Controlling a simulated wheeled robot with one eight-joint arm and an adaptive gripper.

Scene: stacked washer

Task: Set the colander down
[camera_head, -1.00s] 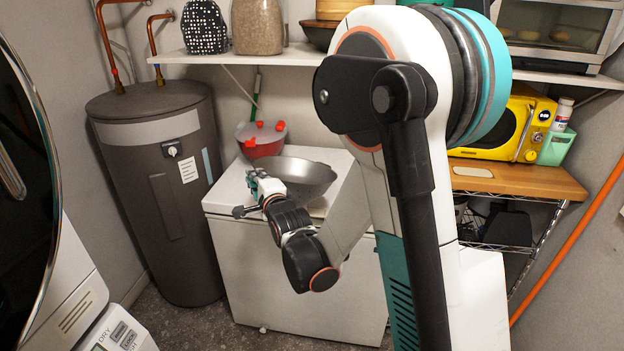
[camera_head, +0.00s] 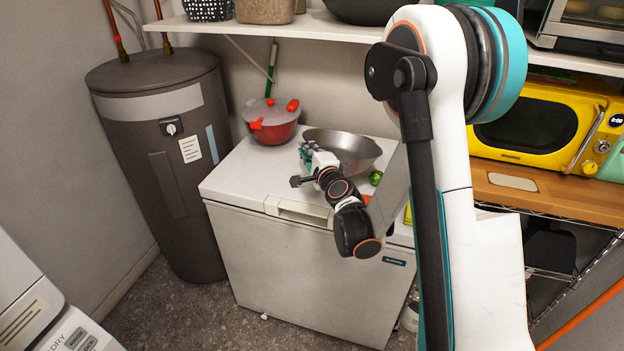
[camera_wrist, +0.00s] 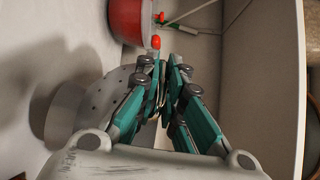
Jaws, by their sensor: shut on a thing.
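The colander (camera_head: 352,146) is a wide grey metal bowl, upright, over the right part of the white chest freezer's top (camera_head: 245,178). My gripper (camera_head: 304,153) is at its left rim, fingers closed on it. In the wrist view my gripper (camera_wrist: 163,80) has its teal fingers together, and the perforated colander (camera_wrist: 97,98) shows to their left, partly hidden by them. A shadow lies on the white surface beside it. I cannot tell whether its base touches the freezer top.
A red pot (camera_head: 272,130) with a lid stands at the back left of the freezer top. A grey water heater (camera_head: 165,150) stands left, a yellow microwave (camera_head: 535,125) right. A shelf (camera_head: 300,27) runs above.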

